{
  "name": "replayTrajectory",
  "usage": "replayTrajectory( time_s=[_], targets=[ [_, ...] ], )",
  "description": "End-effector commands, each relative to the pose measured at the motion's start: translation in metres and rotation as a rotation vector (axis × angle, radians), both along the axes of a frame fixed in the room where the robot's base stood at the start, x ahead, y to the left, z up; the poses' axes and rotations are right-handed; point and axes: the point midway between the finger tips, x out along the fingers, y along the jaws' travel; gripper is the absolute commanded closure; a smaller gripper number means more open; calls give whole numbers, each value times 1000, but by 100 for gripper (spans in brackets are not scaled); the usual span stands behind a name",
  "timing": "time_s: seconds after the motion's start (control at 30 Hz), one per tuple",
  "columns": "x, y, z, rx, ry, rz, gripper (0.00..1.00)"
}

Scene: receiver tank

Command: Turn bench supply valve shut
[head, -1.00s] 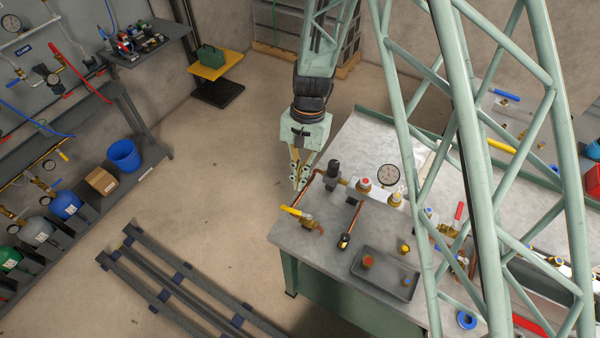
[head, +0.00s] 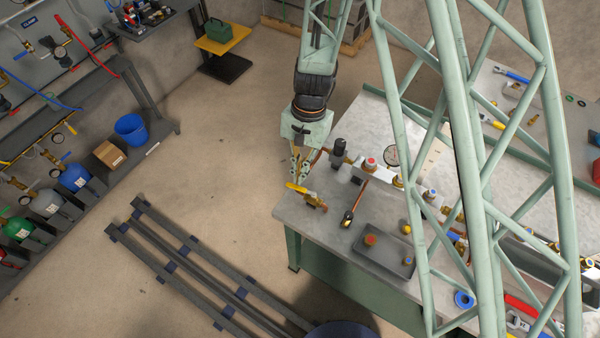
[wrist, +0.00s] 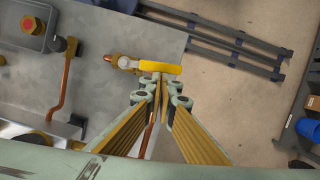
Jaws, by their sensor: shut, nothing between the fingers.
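The bench supply valve is a brass body (head: 315,202) with a yellow lever (head: 297,188) at the near left corner of the metal bench (head: 315,224). In the wrist view, the lever (wrist: 158,67) points right from the valve body (wrist: 126,63), toward the bench edge. My gripper (head: 298,178) is shut and empty, low over that corner. In the wrist view, its fingertips (wrist: 162,84) are together right beside the lever's long side, near its middle. I cannot tell whether they touch it. A copper pipe (wrist: 150,133) is partly hidden behind the fingers.
Another copper pipe (head: 358,200) and a grey tray (head: 385,262) with fittings lie right of the valve. A round gauge (head: 391,155) stands farther back, partly behind a green lattice. Left of the bench is open floor with a dark rail frame (head: 190,265).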

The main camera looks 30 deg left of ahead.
Motion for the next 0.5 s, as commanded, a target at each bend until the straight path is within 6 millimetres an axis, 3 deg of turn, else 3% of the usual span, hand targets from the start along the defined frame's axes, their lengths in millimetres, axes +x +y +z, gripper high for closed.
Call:
replayTrajectory(
  time_s=[0.5],
  targets=[
    [-3,1,0,0,0,49,100]
  ],
)
